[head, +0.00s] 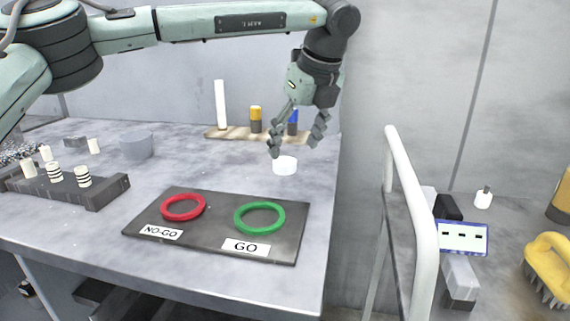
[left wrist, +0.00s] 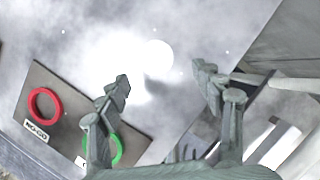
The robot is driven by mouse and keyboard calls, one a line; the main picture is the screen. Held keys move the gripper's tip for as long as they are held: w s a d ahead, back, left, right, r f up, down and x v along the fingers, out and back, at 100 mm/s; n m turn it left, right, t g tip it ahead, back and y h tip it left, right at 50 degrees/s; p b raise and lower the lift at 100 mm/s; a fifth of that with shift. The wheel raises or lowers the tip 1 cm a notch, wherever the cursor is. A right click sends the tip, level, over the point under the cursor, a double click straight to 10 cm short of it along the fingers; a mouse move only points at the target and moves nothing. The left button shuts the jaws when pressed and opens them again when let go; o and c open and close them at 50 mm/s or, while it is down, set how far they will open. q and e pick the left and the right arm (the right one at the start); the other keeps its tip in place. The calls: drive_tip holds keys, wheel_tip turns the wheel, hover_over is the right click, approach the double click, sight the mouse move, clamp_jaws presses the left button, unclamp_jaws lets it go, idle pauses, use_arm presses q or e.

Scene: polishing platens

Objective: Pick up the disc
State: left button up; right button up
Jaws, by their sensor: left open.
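A small white disc (head: 285,166) lies on the grey table near its right edge in the head view. In the left wrist view the disc (left wrist: 158,56) shows as a pale round shape beyond the fingertips, partly washed out by a bright glare. My left gripper (head: 297,148) hangs above the disc with its fingers spread, open and empty. The fingers (left wrist: 162,86) also show apart in the left wrist view, with the disc ahead of the gap between them. No contact with the disc shows. My right gripper is in neither view.
A dark board (head: 185,247) with a red NO-GO ring (head: 183,219) and a green GO ring (head: 236,228) lies in front of the disc. A wooden rack (head: 235,135) with bottles stands behind. A white-railed cart (head: 405,185) stands right of the table.

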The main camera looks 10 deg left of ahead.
sight(284, 160)
use_arm(q)
drive_tip(key=a+f, duration=0.1)
drive_tip(key=w+a+f+p, duration=0.1)
drive_tip(key=f, duration=0.1)
drive_tip(key=shift+w+f, duration=0.15)
drive_tip(key=shift+w+a+f, duration=0.1)
drive_tip(key=shift+w+f, duration=0.05)
drive_tip(key=shift+f, duration=0.2)
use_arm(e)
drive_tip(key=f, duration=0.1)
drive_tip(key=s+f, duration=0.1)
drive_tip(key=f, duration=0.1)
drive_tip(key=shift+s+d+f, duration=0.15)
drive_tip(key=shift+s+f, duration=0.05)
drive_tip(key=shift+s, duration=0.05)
use_arm(q)
drive_tip(key=c, duration=1.2)
drive_tip(key=shift+c, duration=0.5)
drive_tip(key=shift+r, duration=0.15)
